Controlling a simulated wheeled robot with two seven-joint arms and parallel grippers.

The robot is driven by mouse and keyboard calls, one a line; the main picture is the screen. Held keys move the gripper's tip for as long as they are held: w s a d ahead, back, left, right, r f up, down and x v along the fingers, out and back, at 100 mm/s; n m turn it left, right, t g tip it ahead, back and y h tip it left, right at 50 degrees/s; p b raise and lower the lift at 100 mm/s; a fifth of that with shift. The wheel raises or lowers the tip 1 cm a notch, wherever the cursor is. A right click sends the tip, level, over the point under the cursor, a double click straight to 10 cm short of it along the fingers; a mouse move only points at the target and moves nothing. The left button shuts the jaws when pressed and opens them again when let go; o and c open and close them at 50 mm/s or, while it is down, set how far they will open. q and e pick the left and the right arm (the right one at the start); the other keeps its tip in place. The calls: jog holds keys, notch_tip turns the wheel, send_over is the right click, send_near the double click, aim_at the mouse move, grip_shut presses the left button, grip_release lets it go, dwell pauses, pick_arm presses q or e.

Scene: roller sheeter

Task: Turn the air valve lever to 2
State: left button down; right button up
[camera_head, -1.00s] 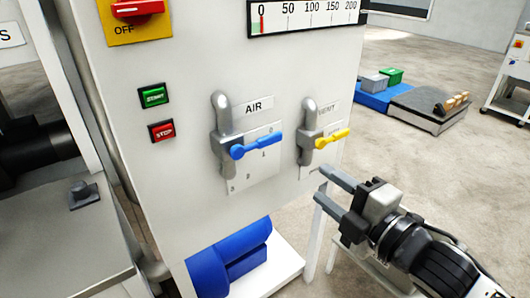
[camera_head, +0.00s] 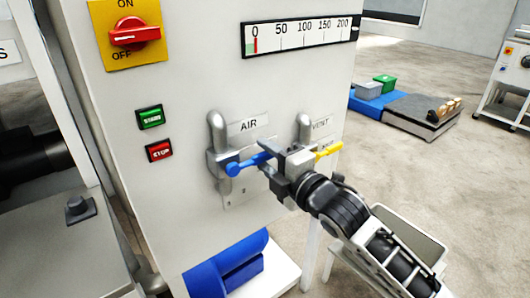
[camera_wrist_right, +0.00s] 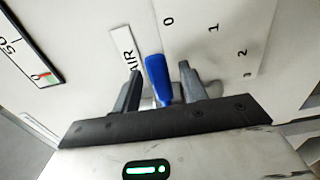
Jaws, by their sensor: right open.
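The air valve's blue lever (camera_head: 250,163) is on the white panel below the AIR label, its handle pointing right and slightly up in the head view. My right gripper (camera_head: 270,164) is at its handle end and covers part of the scale plate. In the right wrist view, the open fingers of the right gripper (camera_wrist_right: 159,76) stand on either side of the blue lever (camera_wrist_right: 156,74), with gaps on both sides. The marks 0, 1 and 2 on the scale plate (camera_wrist_right: 205,50) show beyond the fingers. My left gripper is not in view.
The yellow VENT lever (camera_head: 328,150) is close to the right of my right gripper. START (camera_head: 150,117) and STOP (camera_head: 159,151) buttons, a red rotary switch (camera_head: 134,33) and a pressure gauge (camera_head: 300,36) share the panel. A blue motor-like body (camera_head: 228,268) is below.

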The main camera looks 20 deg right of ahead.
jog(key=shift+w+a, duration=0.2)
jog(key=shift+w, duration=0.35)
grip_shut()
